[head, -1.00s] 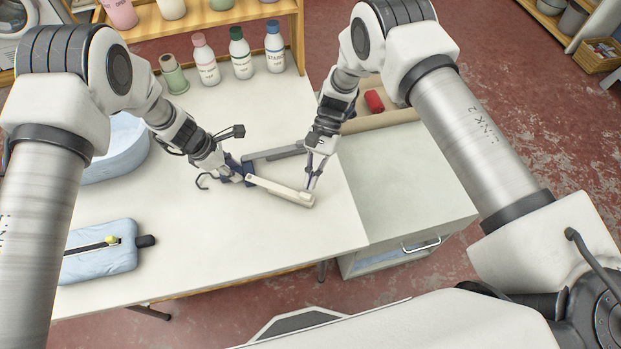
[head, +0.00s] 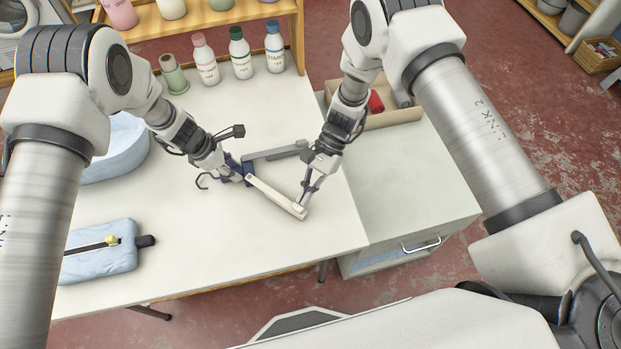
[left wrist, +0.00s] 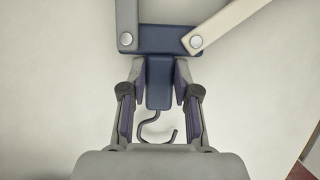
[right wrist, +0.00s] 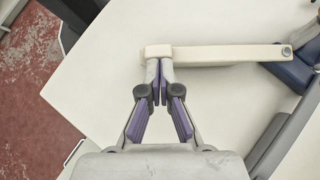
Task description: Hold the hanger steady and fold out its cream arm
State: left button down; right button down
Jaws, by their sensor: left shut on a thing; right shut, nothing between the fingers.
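The hanger has a dark blue hub (left wrist: 170,40), a hook (left wrist: 157,132), a grey arm (head: 275,154) and a cream arm (head: 272,194). It lies at the table, the two arms spread in a V opening rightward in the head view. My left gripper (left wrist: 160,70) is shut on the hub's narrow stem, above the hook. My right gripper (right wrist: 160,68) is shut and empty. Its fingertips are at the side of the cream arm (right wrist: 215,55), close to its free end, seemingly touching it. The grey arm shows only partly in the right wrist view (right wrist: 285,135).
The white table (head: 190,240) is clear in front of the hanger. A blue basin (head: 120,150) and a pale blue padded item (head: 100,255) stand left. Several bottles (head: 240,55) line the back. An open bin with a red item (head: 375,102) stands behind the right gripper.

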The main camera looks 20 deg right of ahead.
aim_at(300, 210)
jog(key=s+a+m+t, duration=0.1)
jog(key=s+a, duration=0.1)
jog(key=s+a+m+t+y, duration=0.1)
jog(key=s+a, duration=0.1)
jog(key=a, duration=0.1)
jog(key=shift+s+m, duration=0.15)
jog(key=shift+m, duration=0.25)
jog(key=shift+s+a, duration=0.25)
jog(key=shift+a, duration=0.4)
jog(key=shift+s+a, duration=0.25)
jog(key=shift+a, duration=0.4)
jog(key=shift+w+d, duration=0.3)
jog(key=shift+w, duration=0.35)
jog(key=shift+w+d, duration=0.1)
jog(key=shift+d, duration=0.05)
jog(key=d, duration=0.4)
jog(key=shift+w+d+r, duration=0.2)
jog(key=shift+w+r, duration=0.1)
jog(key=shift+r, duration=0.05)
jog(key=d+r, duration=0.6)
jog(key=shift+w+d+r, duration=0.15)
jog(key=shift+w+d, duration=0.1)
